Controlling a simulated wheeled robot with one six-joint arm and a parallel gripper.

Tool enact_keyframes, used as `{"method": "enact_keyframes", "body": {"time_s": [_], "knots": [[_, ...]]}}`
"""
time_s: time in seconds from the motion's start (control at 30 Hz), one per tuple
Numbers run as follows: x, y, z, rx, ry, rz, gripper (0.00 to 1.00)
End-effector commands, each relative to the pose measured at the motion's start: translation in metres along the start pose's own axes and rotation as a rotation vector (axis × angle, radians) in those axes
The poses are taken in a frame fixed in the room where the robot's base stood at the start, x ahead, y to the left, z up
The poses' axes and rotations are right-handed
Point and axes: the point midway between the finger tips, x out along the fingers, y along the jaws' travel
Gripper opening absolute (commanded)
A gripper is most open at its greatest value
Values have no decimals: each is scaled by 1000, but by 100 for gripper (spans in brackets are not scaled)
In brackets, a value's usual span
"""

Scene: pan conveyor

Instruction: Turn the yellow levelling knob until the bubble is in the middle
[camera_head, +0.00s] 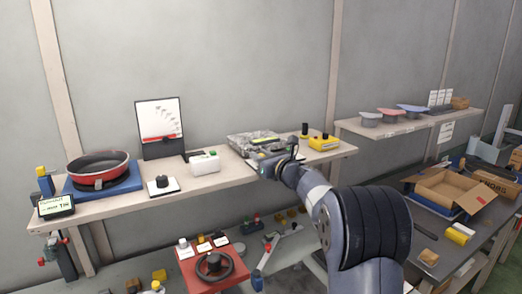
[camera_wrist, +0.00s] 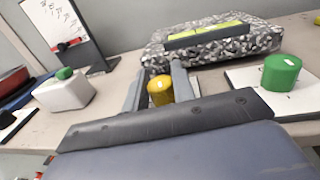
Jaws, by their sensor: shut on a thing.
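The yellow levelling knob (camera_wrist: 160,91) stands between the two fingers of my gripper (camera_wrist: 158,88) in the wrist view, in front of the speckled stone block. My gripper is shut on it. In the head view my gripper (camera_head: 266,166) is at the shelf's front edge, and the arm hides the knob. The speckled block (camera_wrist: 190,50) carries a dark bar with a yellow-green vial (camera_wrist: 207,35). The block also shows in the head view (camera_head: 247,142). The vial is too small and blurred to tell where its bubble lies.
A green knob (camera_wrist: 282,72) on a white plate is close to the right. A white box with a green button (camera_wrist: 64,90) is to the left. In the head view, a red pan (camera_head: 98,170) is on the left and a yellow box (camera_head: 324,142) on the right.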

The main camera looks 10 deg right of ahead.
Motion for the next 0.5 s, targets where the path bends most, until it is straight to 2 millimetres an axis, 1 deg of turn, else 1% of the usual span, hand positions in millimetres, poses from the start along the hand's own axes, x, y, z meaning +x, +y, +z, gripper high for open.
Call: {"method": "enact_keyframes", "body": {"time_s": [0.03, 0.37, 0.4, 0.5], "knots": [[0, -1, 3, -1, -4, 9, 2], [0, 0, 2, -1, -3, 19, 2], [0, 0, 2, -1, -3, 19, 26], [0, 0, 2, -1, -3, 19, 35]]}}
